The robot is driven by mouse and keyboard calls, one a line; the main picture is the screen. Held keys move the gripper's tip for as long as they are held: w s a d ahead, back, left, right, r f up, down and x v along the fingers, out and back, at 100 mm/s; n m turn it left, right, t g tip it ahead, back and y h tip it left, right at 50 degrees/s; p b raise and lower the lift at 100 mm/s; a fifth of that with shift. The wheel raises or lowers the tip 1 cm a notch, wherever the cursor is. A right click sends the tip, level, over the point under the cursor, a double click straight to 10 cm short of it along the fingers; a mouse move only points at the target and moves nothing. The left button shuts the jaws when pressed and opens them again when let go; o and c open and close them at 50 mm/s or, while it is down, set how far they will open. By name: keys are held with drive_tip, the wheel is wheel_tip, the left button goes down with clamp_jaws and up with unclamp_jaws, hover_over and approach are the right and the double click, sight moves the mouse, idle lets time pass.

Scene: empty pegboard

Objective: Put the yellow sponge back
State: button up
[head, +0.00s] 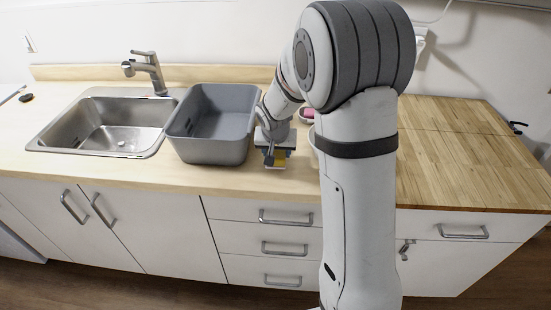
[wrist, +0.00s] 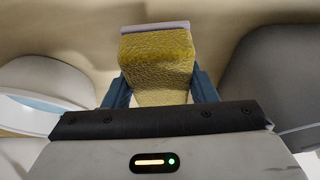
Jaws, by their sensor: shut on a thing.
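The yellow sponge (wrist: 157,62) is in the wrist view, held between the two blue fingers of my gripper (wrist: 160,88). A pale strip shows along its far edge. In the head view my gripper (head: 276,160) points down over the counter, just right of the grey basin. I cannot tell whether the sponge touches the counter.
The grey basin (head: 211,149) stands close left of my gripper, beside the steel sink (head: 70,140) with its tap (head: 147,70). A pink item (head: 306,113) is partly hidden behind my arm. A round pale dish (wrist: 40,98) shows at the wrist view's left. The wooden worktop (head: 470,160) at right is clear.

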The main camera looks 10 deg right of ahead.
wheel_tip(320, 180, down, 3)
drive_tip(key=shift+s+r, duration=0.15)
drive_tip(key=shift+r, duration=0.05)
drive_tip(key=shift+f, duration=0.4)
drive_tip(key=shift+d+f, duration=0.1)
drive_tip(key=o, duration=1.1)
drive_tip(key=shift+o, duration=0.2)
